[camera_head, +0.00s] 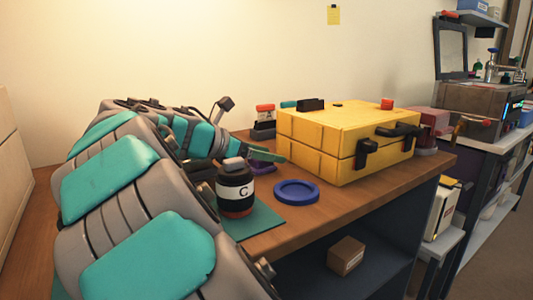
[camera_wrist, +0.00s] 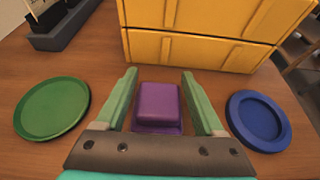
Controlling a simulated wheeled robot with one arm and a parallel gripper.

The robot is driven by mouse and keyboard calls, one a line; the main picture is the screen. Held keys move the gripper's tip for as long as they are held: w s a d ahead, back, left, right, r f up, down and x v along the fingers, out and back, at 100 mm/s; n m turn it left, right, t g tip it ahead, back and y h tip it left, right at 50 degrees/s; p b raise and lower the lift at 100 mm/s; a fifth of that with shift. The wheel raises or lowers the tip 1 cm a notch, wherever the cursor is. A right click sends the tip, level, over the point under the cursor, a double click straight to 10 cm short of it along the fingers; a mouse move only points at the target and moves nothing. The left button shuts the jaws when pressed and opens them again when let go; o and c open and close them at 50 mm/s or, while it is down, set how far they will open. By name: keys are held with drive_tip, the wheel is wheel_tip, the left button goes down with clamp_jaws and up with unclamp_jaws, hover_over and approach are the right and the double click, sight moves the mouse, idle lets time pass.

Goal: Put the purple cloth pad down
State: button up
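The purple cloth pad (camera_wrist: 158,104) is a small block with a wider flat base, in the middle of the wrist view. In the head view its purple edge (camera_head: 263,168) shows low at the wooden table, behind the jar. My gripper (camera_wrist: 159,72) has its two green fingers on either side of the pad, with narrow strips of table visible between pad and fingers. The fingers look open. In the head view my gripper (camera_head: 268,153) is just above the pad and partly hides it. Exact contact under the pad is hidden.
A yellow case (camera_head: 345,140) stands right behind the pad. A blue dish (camera_head: 296,191) lies to the right and a green dish (camera_wrist: 52,108) to the left. A jar marked C (camera_head: 235,188) stands on a green mat (camera_head: 262,220) in front.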

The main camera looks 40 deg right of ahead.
drive_tip(key=shift+o, duration=1.2)
drive_tip(key=shift+f+b, duration=0.2)
drive_tip(key=shift+b, duration=0.25)
drive_tip(key=shift+f+b, duration=0.15)
drive_tip(key=shift+b, duration=0.2)
drive_tip(key=v, duration=0.8)
drive_tip(key=shift+d+r+p, duration=0.15)
drive_tip(key=shift+r+p, duration=0.15)
drive_tip(key=shift+r, duration=0.05)
drive_tip(key=shift+s+d, duration=0.1)
